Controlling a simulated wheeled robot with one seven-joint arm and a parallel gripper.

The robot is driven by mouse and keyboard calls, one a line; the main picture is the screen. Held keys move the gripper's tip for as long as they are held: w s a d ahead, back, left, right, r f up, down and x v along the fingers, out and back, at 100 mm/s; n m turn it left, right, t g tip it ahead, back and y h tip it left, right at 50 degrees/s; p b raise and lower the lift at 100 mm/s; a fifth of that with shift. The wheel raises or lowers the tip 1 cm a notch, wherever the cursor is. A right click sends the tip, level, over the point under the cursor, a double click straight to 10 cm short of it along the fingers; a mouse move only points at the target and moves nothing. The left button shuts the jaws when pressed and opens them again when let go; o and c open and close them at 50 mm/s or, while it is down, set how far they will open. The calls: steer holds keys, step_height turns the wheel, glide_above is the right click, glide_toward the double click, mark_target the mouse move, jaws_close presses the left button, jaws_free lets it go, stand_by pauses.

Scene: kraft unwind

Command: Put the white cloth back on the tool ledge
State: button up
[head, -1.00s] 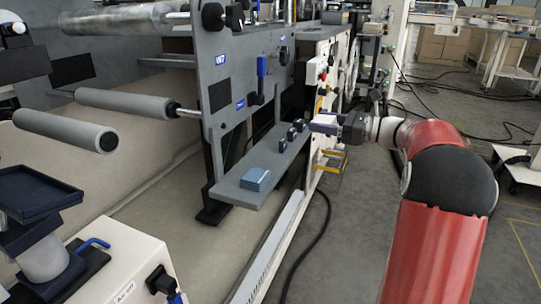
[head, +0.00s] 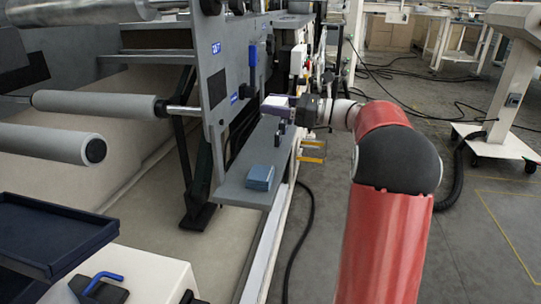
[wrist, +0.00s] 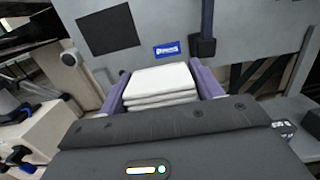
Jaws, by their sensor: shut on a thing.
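My gripper (head: 276,107) is shut on the folded white cloth (wrist: 160,86). In the wrist view the cloth lies as a stack of flat layers between the two purple fingers. In the head view only a little of it shows, and the gripper is level, above the far part of the tool ledge (head: 237,187). The ledge is a long grey shelf along the machine's side panel. A gap between cloth and ledge seems to show, but its height is hard to tell.
A folded blue cloth (head: 260,177) lies on the ledge's near end. Small dark holders (head: 280,134) stand farther along it, below my gripper. The grey machine panel (head: 217,85) with a blue handle rises on the left. The ledge between blue cloth and holders is clear.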

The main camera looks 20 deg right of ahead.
mark_target(276, 160)
step_height(276, 160, down, 14)
steer(key=b, duration=0.2)
steer(key=shift+f+b, duration=0.1)
steer(key=shift+b, duration=0.25)
steer(key=shift+f, duration=0.15)
steer(key=o, duration=1.1)
steer(key=shift+c, duration=0.2)
steer(key=shift+r, duration=0.2)
steer(key=p+v, duration=0.1)
steer(key=v, duration=1.1)
